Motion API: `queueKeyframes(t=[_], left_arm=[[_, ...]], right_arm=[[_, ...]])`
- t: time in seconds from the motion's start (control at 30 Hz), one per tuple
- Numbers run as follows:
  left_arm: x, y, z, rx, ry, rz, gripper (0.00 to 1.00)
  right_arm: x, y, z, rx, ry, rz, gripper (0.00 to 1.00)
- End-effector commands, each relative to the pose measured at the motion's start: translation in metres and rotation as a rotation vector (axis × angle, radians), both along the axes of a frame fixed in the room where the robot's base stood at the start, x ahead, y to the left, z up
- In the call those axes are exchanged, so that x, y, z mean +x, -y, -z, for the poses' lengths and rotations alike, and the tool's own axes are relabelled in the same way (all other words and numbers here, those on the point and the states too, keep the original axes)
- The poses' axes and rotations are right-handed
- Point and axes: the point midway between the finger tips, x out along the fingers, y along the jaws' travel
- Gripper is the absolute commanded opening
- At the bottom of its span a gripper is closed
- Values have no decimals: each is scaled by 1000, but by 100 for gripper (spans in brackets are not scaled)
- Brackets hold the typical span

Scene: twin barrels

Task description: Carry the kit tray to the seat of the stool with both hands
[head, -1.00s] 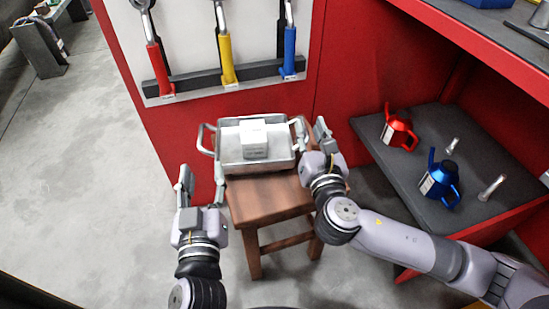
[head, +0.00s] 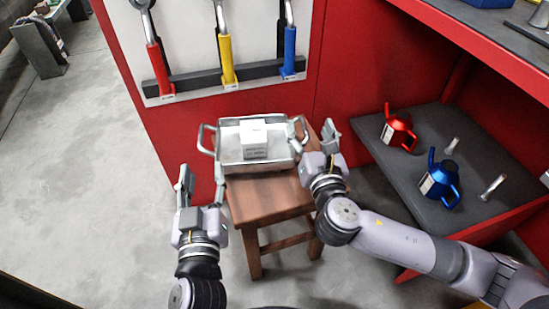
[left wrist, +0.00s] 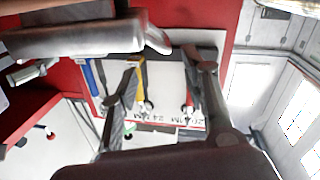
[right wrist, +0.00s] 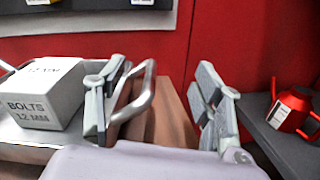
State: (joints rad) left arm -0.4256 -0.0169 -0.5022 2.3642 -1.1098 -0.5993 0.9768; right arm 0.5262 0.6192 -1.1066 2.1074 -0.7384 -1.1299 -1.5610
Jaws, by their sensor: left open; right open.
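The silver kit tray (head: 228,160) rests on the seat of the brown wooden stool (head: 270,196), toward its back. A white box (head: 254,139) labelled bolts stands in the tray; it also shows in the right wrist view (right wrist: 45,95). My left gripper (head: 202,184) is open and empty, below the tray's left handle (head: 204,139). My right gripper (head: 314,140) is open at the tray's right side. In the right wrist view, the right handle (right wrist: 147,92) shows between its fingers, close to the left finger; contact is unclear.
A red panel with red, yellow (head: 226,60) and blue handled tools stands behind the stool. At right, a dark shelf (head: 385,165) holds a red can (head: 398,131) and a blue can (head: 440,182).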

Motion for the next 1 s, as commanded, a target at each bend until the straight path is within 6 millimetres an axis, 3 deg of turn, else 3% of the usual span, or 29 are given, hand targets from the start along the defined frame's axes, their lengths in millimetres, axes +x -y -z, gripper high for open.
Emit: queueKeyframes(t=[0.17,0.4,0.6,0.77,1.0], left_arm=[[0,0,0,0,0,0,42],[0,0,0,0,0,0,42],[0,0,0,0,0,0,42],[0,0,0,0,0,0,42],[0,0,0,0,0,0,42]], right_arm=[[-21,1,2,0,-4,-3,61],[-72,6,2,2,-6,-3,61],[-105,9,1,-1,-3,-2,61],[-117,10,1,0,-1,0,61],[-119,10,0,0,-1,0,61]])
